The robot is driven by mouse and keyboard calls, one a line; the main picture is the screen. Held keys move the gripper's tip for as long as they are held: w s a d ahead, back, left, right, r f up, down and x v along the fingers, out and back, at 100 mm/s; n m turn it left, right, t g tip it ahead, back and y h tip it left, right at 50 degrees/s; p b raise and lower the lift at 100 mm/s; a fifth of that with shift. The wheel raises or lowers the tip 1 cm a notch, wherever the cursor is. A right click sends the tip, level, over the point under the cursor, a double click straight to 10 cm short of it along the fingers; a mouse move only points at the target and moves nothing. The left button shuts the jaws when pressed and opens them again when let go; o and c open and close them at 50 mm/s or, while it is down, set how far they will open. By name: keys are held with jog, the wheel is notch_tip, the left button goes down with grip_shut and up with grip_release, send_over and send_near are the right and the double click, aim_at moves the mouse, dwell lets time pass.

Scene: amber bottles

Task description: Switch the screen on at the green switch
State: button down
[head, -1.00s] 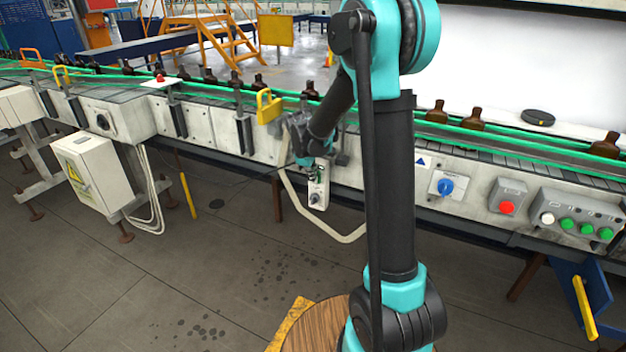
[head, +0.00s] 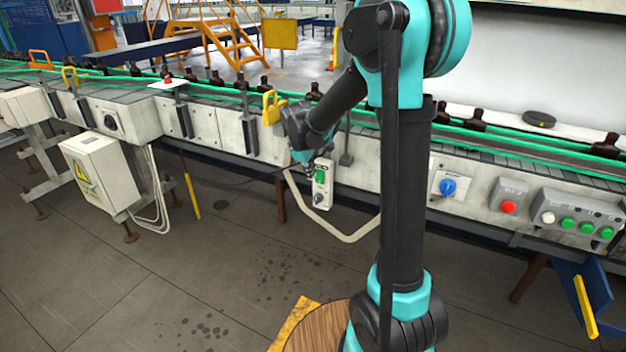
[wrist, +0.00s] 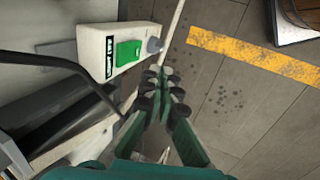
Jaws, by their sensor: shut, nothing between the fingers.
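The green switch (wrist: 127,52) is a green rocker on the face of a pale box (wrist: 98,50), which also has a grey round knob (wrist: 155,45). In the head view the green switch (head: 320,176) shows on the box hanging at the conveyor's front, just below and right of my gripper (head: 309,166). In the wrist view my gripper (wrist: 165,80) is shut and empty, with its fingertips below and right of the switch, apart from it in the picture. I cannot make out a lit screen in either view.
A conveyor with green rails (head: 540,151) carries brown bottles (head: 476,119). A blue knob (head: 448,187), a red button (head: 508,207) and several green buttons (head: 567,224) sit on its front to the right. A pale cable (head: 340,236) loops below the box. The floor in front is clear.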

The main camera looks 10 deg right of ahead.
jog(key=v, duration=0.6)
jog(key=shift+r, duration=0.3)
jog(key=shift+a, duration=0.1)
